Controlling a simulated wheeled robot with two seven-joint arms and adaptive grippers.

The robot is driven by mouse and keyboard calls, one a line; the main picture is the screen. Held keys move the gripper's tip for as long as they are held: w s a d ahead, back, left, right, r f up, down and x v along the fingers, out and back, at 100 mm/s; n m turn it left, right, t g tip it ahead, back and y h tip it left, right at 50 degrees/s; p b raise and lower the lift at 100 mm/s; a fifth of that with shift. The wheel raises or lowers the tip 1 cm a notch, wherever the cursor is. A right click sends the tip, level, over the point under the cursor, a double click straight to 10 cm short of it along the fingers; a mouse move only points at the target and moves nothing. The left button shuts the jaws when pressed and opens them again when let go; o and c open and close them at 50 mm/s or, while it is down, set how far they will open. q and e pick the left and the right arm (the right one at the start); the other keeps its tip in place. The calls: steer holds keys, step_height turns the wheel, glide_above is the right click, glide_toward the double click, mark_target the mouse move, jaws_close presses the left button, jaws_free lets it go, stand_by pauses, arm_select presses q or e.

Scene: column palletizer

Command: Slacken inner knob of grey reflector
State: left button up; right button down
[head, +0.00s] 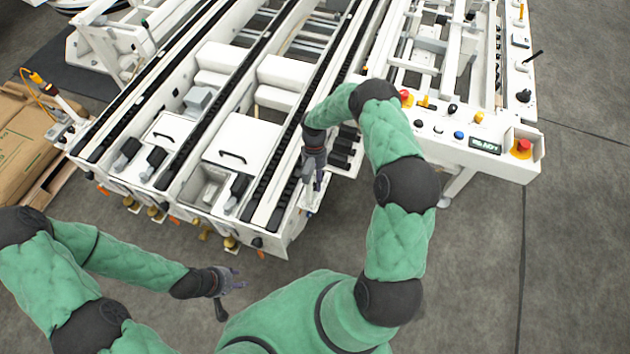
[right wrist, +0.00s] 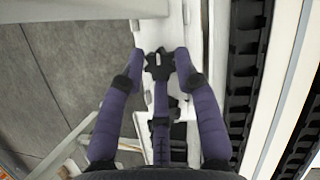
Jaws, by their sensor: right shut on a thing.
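My right gripper (head: 314,182) is at the front end of the conveyor, beside the dark right-hand track. In the right wrist view its purple fingers (right wrist: 160,60) close around a black lobed knob (right wrist: 159,67) from both sides, with a third finger below. The knob sits on a narrow white bracket (right wrist: 192,25) beside the track. The grey reflector cannot be made out for certain; the gripper covers much of that spot in the head view. My left gripper (head: 232,285) is open and empty, low over the floor in front of the machine.
A control panel (head: 450,135) with buttons and a READY display stands to the right. White covers (head: 240,142) with black handles and several brass-coloured fittings line the machine's front. Grey floor is clear in front and right.

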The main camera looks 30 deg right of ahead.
steer(key=c, duration=0.9)
jaws_free()
steer(key=shift+c, duration=0.2)
steer(key=shift+r, duration=0.1)
steer(key=shift+w+d+r, duration=0.1)
steer(key=shift+w+r, duration=0.1)
steer(key=shift+r, duration=0.05)
steer(key=v, duration=0.7)
steer(key=shift+s+r, duration=0.1)
